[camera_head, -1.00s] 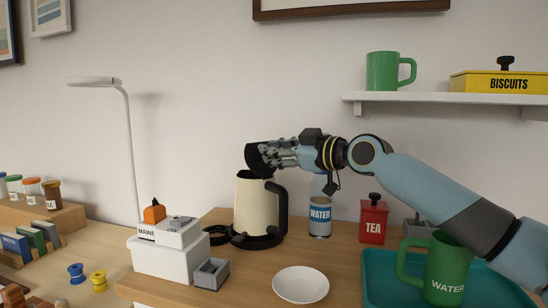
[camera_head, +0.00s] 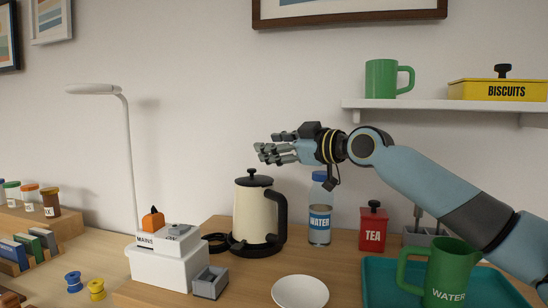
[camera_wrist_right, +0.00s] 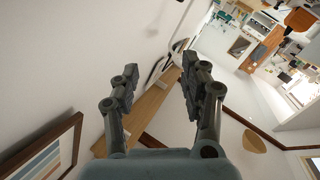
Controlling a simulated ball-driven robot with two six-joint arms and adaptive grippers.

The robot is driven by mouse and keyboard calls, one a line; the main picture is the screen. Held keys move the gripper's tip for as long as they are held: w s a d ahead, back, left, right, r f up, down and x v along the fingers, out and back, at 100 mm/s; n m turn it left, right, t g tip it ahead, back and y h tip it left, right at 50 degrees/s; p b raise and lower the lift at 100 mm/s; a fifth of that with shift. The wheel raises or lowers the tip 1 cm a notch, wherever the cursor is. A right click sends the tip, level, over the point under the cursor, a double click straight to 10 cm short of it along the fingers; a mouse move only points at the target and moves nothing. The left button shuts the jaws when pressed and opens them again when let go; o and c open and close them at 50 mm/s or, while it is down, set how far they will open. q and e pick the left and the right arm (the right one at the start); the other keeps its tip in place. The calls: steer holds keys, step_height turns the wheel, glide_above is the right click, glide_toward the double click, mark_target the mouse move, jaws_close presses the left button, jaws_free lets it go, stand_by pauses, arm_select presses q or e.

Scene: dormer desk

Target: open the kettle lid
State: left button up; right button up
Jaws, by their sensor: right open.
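The cream kettle (camera_head: 256,213) with a black handle stands upright on its black base (camera_head: 254,246) on the desk. Its black lid (camera_head: 254,181) with a round knob lies flat on top, closed. My right gripper (camera_head: 268,147) is above the kettle, its fingers pointing left, apart from the lid knob. The right wrist view shows its two fingers (camera_wrist_right: 158,92) spread, with nothing held between them. My left gripper is in neither current view.
A water bottle (camera_head: 320,222) and red tea tin (camera_head: 373,228) stand right of the kettle. A white box (camera_head: 166,264) is at left, a white plate (camera_head: 300,292) in front. A shelf (camera_head: 440,103) is above.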

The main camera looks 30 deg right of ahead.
step_height(320, 180, up, 7)
stand_by(0.3)
stand_by(0.5)
